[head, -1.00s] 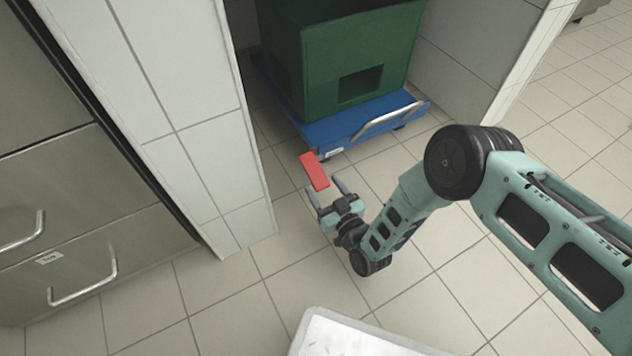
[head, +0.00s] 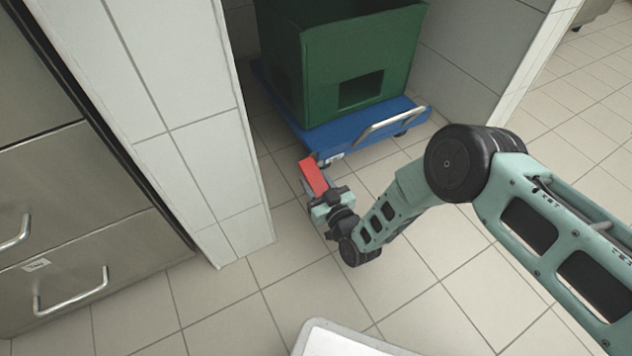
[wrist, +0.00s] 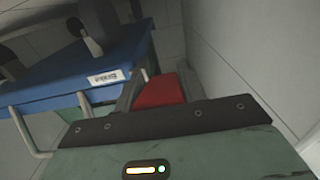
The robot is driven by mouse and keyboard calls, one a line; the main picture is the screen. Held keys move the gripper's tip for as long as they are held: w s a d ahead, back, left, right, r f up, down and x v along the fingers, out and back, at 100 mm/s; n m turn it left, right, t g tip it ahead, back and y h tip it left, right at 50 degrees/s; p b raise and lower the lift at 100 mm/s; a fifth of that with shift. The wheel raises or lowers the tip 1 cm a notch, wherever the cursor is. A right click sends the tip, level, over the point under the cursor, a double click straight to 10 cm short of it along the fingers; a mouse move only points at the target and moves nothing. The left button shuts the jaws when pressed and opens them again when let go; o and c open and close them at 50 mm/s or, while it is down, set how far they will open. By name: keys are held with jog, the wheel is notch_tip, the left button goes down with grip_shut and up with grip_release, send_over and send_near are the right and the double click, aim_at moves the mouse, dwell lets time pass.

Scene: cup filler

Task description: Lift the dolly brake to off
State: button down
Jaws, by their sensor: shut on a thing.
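The dolly brake is a red pedal (head: 314,175) at the front of the blue dolly (head: 366,133), near its left corner. It also shows in the wrist view (wrist: 160,90), between the fingers. My gripper (head: 318,187) is at the pedal and shut on it. The fingertips are partly hidden by the pedal in the head view. In the wrist view a label (wrist: 104,80) shows on the dolly's edge, left of the pedal.
A green crate (head: 318,62) stands on the dolly, which has a metal handle (head: 392,124) in front. A tiled wall end (head: 205,150) stands close at left, with steel drawers (head: 70,240) beyond. The tiled floor in front is open.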

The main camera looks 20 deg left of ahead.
aim_at(312, 172)
jog(key=shift+s+d+r+g+h+p, duration=0.15)
jog(key=shift+r+g+h+p, duration=0.55)
jog(key=shift+p, duration=1.4)
jog(key=p, duration=0.2)
jog(key=r+g+h+p, duration=0.1)
jog(key=p, duration=0.1)
jog(key=shift+s+d+r+h, duration=0.1)
jog(key=shift+r+h, duration=0.15)
jog(key=shift+h, duration=0.05)
jog(key=r+g+h+p, duration=0.1)
jog(key=h+p, duration=0.1)
jog(key=p, duration=0.1)
jog(key=shift+g, duration=0.4)
jog(key=shift+r+g+h+p, duration=0.35)
jog(key=shift+g+h+p, duration=0.45)
jog(key=shift+h+p, duration=0.2)
jog(key=c, duration=0.8)
grip_release()
jog(key=shift+c, duration=0.2)
